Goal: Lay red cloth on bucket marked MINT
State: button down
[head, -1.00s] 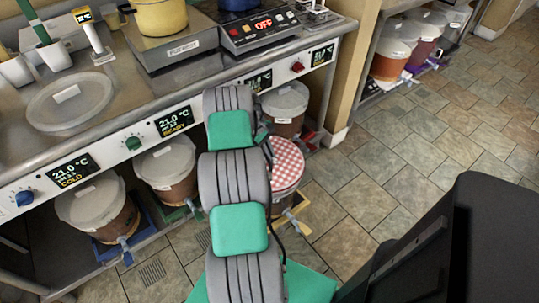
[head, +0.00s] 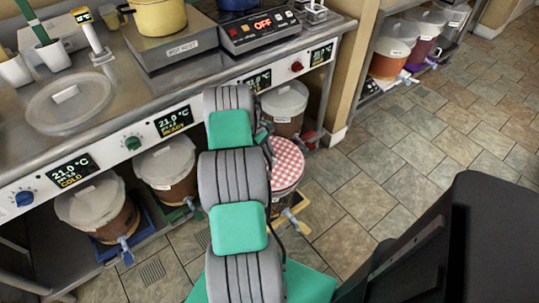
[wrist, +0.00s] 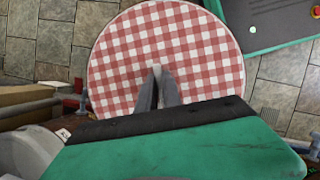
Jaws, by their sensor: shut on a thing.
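The red-and-white checked cloth (head: 287,162) is round and lies flat over the top of a bucket (head: 281,202) that stands on a yellow tray, partly behind my arm in the head view. In the wrist view the cloth (wrist: 165,50) fills the upper middle. My gripper (wrist: 157,72) is over the cloth, its fingers close together and shut on it near the middle. In the head view my arm hides the gripper. I cannot read a MINT mark on any bucket, and the label of the cloth-covered one is hidden.
Clear-lidded buckets stand under the counter (head: 93,84): one on a blue tray (head: 95,206), one on a green tray (head: 166,170), one on a red tray (head: 285,105). Several more stand on a shelf at the upper right. The tiled floor (head: 385,160) at right is open.

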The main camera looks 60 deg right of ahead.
jog(key=shift+f+b, duration=0.5)
jog(key=shift+f, duration=0.35)
dwell(1.5)
jog(key=c, duration=0.9)
grip_release()
jog(key=shift+r+p, duration=2.6)
jog(key=shift+r, duration=0.95)
